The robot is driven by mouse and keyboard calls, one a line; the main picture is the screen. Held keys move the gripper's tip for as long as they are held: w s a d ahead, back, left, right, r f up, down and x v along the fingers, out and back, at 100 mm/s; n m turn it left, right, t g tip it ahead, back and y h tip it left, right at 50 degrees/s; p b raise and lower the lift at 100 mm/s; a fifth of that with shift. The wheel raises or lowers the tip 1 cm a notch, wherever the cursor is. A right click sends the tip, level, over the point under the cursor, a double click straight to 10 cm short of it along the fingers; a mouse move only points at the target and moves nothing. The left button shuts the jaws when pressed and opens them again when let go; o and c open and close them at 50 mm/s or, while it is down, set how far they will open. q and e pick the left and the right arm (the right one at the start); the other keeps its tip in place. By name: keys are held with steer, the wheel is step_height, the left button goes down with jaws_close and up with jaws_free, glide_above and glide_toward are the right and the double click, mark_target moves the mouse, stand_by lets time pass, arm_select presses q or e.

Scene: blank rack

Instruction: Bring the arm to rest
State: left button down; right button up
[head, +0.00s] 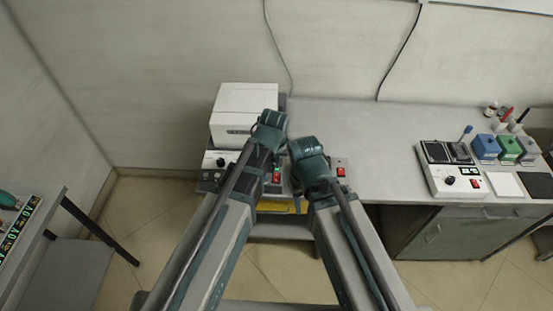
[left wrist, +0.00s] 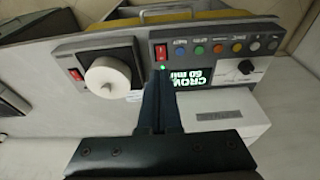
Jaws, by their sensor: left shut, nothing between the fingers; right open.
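Both of my arms reach forward over the bench in the head view. My left gripper (left wrist: 162,85) is shut and empty in the left wrist view. Its fingers point at the control panel (left wrist: 205,55), near a red switch (left wrist: 161,52) and a lit green display (left wrist: 188,78); I cannot tell whether they touch it. In the head view the left wrist covers part of this machine. My right gripper (head: 310,160) is open, just right of the left one, in front of the panel. Its fingers are mostly hidden by its own wrist.
A white box (head: 240,112) stands behind the panel. A white knob (left wrist: 109,77) sticks out beside the display. Right on the bench (head: 375,140) are a dark-topped device (head: 452,180), coloured blocks (head: 486,147) and small bottles. The bench middle is clear. Another table (head: 50,215) stands left.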

arm_select(q)
steer(key=s+a+f+m+g+b, duration=0.1)
steer(key=s+m, duration=0.1)
steer(key=s, duration=0.5)
steer(key=s+a+f+m+g+y+b, duration=0.1)
steer(key=s+f+g, duration=0.1)
steer(key=s, duration=0.5)
steer(key=shift+s+a+m, duration=0.25)
steer(key=shift+s+m, duration=0.1)
steer(key=shift+m, duration=0.05)
